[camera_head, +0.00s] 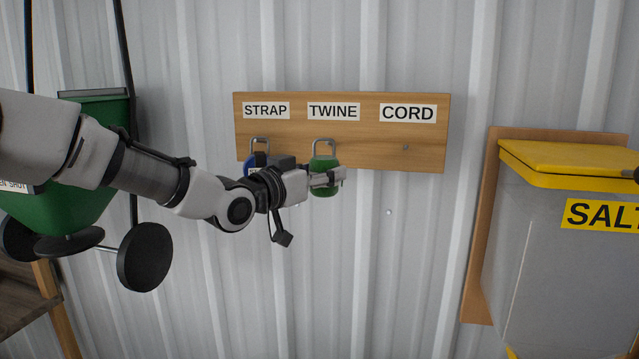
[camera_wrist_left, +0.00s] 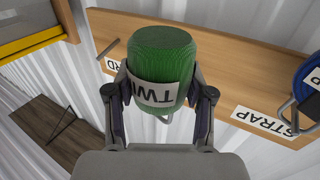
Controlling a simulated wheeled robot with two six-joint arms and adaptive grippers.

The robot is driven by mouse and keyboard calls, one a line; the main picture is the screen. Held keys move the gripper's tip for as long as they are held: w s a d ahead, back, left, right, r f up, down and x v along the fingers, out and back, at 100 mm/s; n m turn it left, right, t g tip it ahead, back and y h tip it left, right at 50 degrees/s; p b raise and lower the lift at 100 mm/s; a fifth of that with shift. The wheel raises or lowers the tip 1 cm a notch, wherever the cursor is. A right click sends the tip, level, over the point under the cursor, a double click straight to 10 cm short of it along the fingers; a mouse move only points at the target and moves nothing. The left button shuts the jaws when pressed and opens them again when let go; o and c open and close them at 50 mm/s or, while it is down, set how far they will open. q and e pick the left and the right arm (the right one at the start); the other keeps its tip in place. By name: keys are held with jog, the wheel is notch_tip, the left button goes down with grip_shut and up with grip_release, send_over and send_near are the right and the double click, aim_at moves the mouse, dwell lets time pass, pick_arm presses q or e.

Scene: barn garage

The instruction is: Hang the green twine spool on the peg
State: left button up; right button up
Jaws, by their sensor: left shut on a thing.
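The green twine spool (camera_head: 326,189) is in front of the wooden board, below the TWINE label (camera_head: 333,112). A grey metal loop (camera_head: 324,142) rises from its top and overlaps the lower part of the board. My left gripper (camera_head: 330,178) is shut on the spool from the left. In the left wrist view the spool (camera_wrist_left: 163,60) sits between the two fingers (camera_wrist_left: 160,100), with its white label partly visible. The TWINE peg is hidden, and I cannot tell whether the loop is around it. My right gripper is not clearly visible.
The board (camera_head: 375,150) also has a blue strap spool (camera_head: 250,163) under STRAP, partly behind my left gripper, and a bare peg (camera_head: 405,147) under CORD. A grey salt bin (camera_head: 540,250) with yellow lid stands right. A green spreader (camera_head: 70,205) hangs left.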

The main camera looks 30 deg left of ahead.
pick_arm(q)
jog(key=shift+s+a+r+p, duration=0.2)
jog(key=shift+a+r+p, duration=0.1)
jog(key=shift+r+p, duration=0.15)
jog(key=shift+w+a, duration=0.1)
jog(key=shift+w, duration=0.1)
jog(key=w, duration=0.1)
jog(key=w+p, duration=0.1)
jog(key=shift+w+a+f, duration=0.15)
jog(key=shift+w+f, duration=0.2)
jog(key=shift+w, duration=0.05)
jog(key=w+p, duration=0.1)
jog(key=w+a+p, duration=0.1)
jog(key=w, duration=0.1)
jog(key=shift+w+f, duration=0.45)
jog(key=shift+f, duration=0.1)
pick_arm(e)
jog(key=r, duration=0.3)
jog(key=shift+s+r, duration=0.4)
pick_arm(q)
jog(key=shift+a, duration=0.1)
